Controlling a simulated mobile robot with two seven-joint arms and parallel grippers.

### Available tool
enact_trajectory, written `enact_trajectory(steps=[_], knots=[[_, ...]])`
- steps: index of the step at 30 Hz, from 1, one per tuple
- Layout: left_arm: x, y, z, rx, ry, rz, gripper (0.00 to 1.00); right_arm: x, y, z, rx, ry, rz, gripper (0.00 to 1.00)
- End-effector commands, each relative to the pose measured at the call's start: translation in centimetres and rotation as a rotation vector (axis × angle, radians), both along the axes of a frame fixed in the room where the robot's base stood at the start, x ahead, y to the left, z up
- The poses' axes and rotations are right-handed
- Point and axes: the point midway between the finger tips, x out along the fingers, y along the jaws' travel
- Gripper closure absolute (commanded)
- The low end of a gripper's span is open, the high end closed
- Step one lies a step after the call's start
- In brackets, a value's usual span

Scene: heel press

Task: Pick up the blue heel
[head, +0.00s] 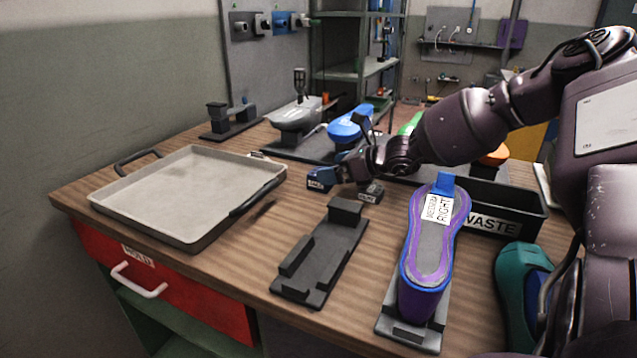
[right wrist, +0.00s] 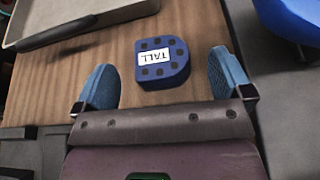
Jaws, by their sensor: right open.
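The blue heel (head: 318,181) is a small dark-blue block with a rounded end, lying on the wooden table right of the grey tray. In the right wrist view the heel (right wrist: 178,76) shows dark round spots and a white "TALL" label. My right gripper (head: 345,174) is at the heel, its jaws partly hidden in the head view. In the right wrist view the gripper (right wrist: 164,72) is open, with one blue finger on each side of the heel and a gap on both sides. I cannot tell its height above the table. My left gripper is not in view.
The grey tray (head: 185,236) is to the left. An empty black fixture (head: 300,277) and a purple shoe form (head: 432,258) are in front, with a black waste bin (head: 522,209) at right.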

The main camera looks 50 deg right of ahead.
Motion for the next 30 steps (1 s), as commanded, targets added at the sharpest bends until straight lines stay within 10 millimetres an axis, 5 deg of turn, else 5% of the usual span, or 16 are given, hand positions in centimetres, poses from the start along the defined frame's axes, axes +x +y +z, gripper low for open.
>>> enact_trajectory(steps=[5, 15, 26, 30], knots=[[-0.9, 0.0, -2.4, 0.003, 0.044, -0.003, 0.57, 2.3, 0.7, -2.2, 0.001, 0.014, 0.000, 0.03], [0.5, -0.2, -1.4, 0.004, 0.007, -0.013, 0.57, 3.2, 1.0, -1.6, 0.001, 0.003, -0.002, 0.03], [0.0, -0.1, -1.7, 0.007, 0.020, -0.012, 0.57, 3.2, 1.0, -1.7, 0.000, 0.004, -0.001, 0.56], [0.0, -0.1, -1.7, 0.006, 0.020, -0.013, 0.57, 3.2, 1.0, -1.6, 0.001, 0.004, -0.001, 0.59]])
